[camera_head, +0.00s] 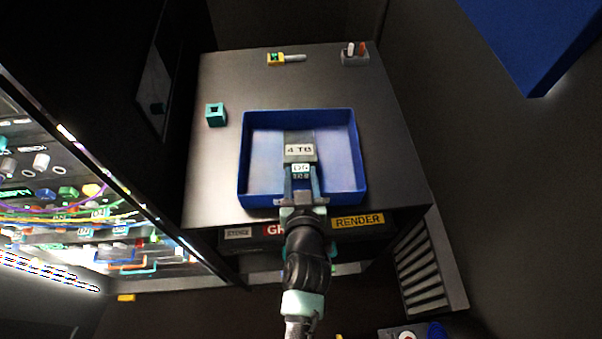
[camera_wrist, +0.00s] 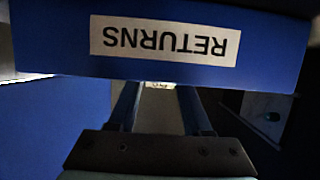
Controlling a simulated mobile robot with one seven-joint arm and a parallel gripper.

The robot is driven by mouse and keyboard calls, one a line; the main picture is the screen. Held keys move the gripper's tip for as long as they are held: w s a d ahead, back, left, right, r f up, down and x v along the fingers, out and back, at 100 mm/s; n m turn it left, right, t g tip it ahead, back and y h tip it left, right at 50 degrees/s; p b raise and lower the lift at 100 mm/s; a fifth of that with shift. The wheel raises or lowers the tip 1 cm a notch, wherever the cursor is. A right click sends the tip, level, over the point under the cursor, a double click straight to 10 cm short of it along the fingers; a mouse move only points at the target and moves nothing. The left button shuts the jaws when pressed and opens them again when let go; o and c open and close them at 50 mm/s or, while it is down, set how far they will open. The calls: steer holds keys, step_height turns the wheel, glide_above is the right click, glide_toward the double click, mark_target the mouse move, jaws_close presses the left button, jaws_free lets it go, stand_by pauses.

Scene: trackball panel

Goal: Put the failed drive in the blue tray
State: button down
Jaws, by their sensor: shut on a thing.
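The drive (camera_head: 300,153) is a grey block with a "4 TB" label and a smaller label below it. My gripper (camera_head: 301,182) is shut on the drive's near end and holds it over the blue tray (camera_head: 354,180). In the head view the drive lies within the tray's outline; I cannot tell whether it touches the floor. In the wrist view a blue wall with a "RETURNS" label (camera_wrist: 165,40) fills the top, and my gripper (camera_wrist: 160,90) reaches beneath it. Only a small part of the drive (camera_wrist: 160,85) shows there, between the fingers.
A teal hollow cube (camera_head: 215,115) stands left of the tray on the dark table (camera_head: 400,150). A yellow-green tool (camera_head: 285,59) and a small holder (camera_head: 355,59) sit at the back. A lit rack with cables (camera_head: 75,210) stands at the left.

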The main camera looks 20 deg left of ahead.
steer(key=shift+c, duration=1.3)
jaws_free()
steer(key=shift+f, duration=0.1)
steer(key=shift+s, duration=0.1)
steer(key=b+v, duration=0.3)
steer(key=v, duration=1)
